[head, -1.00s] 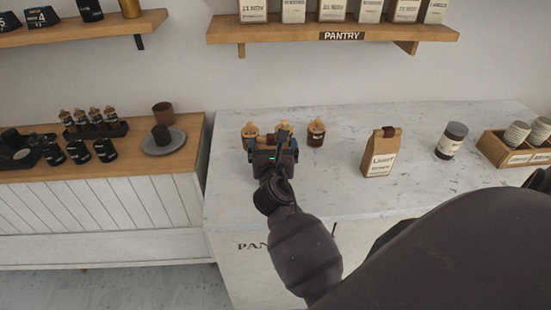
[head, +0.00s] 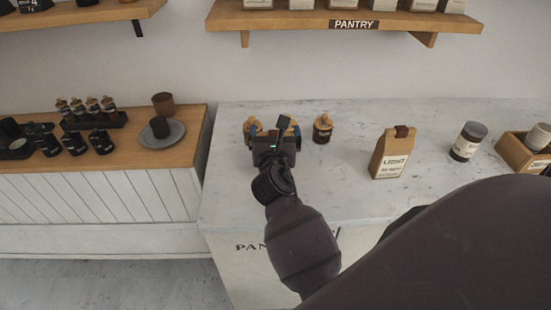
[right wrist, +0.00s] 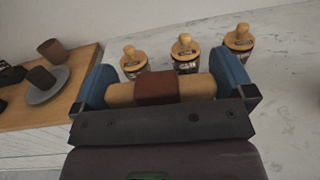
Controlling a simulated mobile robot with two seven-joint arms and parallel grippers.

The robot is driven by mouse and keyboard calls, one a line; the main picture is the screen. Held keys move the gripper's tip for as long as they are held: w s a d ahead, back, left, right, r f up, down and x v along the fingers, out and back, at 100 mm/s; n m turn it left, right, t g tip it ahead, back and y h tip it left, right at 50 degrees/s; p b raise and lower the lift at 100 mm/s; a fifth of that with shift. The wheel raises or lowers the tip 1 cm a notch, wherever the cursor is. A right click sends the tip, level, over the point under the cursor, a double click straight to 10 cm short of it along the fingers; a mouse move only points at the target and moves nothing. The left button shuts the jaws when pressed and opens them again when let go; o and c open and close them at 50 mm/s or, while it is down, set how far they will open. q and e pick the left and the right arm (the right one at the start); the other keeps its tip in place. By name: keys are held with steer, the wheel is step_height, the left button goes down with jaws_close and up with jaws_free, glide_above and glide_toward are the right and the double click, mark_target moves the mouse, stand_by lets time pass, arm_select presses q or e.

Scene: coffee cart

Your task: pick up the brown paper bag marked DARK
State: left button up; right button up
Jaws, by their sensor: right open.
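My right gripper (head: 274,132) is over the left part of the marble counter, pointing down and open. In the right wrist view its two blue fingers (right wrist: 166,84) stand on either side of the folded top of a tan paper bag (right wrist: 118,94) with a dark brown clip (right wrist: 157,88). I cannot tell whether the fingers touch it. The bag's label is hidden, so DARK cannot be read. In the head view the gripper hides this bag. Another tan bag, marked LIGHT (head: 391,160), stands upright further right. My left gripper is not in view.
Three cork-topped jars stand just behind the gripper, the right one (head: 322,128) clear of it. The pantry shelf (head: 340,22) hangs above.

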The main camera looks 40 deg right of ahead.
steer(key=shift+c, duration=0.5)
steer(key=c, duration=1)
